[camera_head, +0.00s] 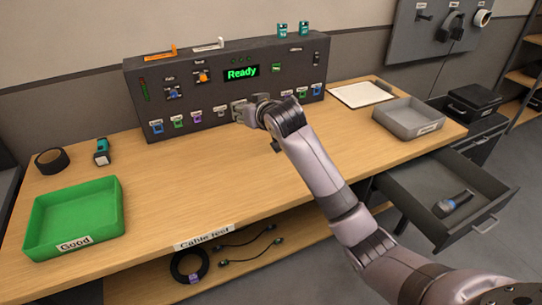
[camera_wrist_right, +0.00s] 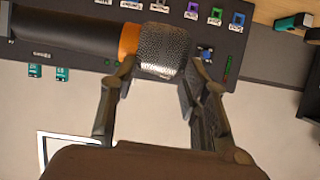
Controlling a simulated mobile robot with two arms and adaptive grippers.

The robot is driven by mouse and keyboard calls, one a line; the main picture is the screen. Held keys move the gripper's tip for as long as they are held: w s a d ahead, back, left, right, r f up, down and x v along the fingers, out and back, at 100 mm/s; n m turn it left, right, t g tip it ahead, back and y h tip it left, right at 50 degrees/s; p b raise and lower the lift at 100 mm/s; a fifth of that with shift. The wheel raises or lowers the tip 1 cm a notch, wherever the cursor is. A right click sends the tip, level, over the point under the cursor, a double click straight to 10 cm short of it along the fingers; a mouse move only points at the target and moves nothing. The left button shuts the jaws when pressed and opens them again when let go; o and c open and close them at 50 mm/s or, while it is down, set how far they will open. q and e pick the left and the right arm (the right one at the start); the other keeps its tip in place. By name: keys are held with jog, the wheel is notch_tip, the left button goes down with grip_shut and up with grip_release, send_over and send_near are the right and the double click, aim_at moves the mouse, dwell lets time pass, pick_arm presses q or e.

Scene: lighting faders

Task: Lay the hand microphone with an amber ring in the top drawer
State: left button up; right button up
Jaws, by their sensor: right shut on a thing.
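The hand microphone (camera_wrist_right: 164,48) has a black handle, an amber ring (camera_wrist_right: 128,40) and a silver mesh head, and lies across the right wrist view. My right gripper (camera_head: 246,112) is in front of the control panel in the head view. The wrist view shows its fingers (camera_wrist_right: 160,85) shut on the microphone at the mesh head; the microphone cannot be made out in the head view. The top drawer (camera_head: 412,196) stands open at the right. Another microphone with a blue band (camera_head: 452,204) lies in it. My left gripper is not in view.
The control panel (camera_head: 225,80) reads "Ready" at the back of the table. A green tray (camera_head: 75,220) stands at the left, a grey tray (camera_head: 408,119) and a clipboard (camera_head: 358,95) at the right. The table's middle is clear. Cables lie on the shelf below.

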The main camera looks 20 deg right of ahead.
notch_tip(320, 180, down, 18)
jog(key=shift+a+f, duration=0.1)
jog(key=shift+f, duration=0.1)
dwell(0.4)
jog(key=o, duration=0.9)
jog(key=shift+f, duration=0.25)
jog(key=o, duration=0.5)
jog(key=shift+r, duration=0.1)
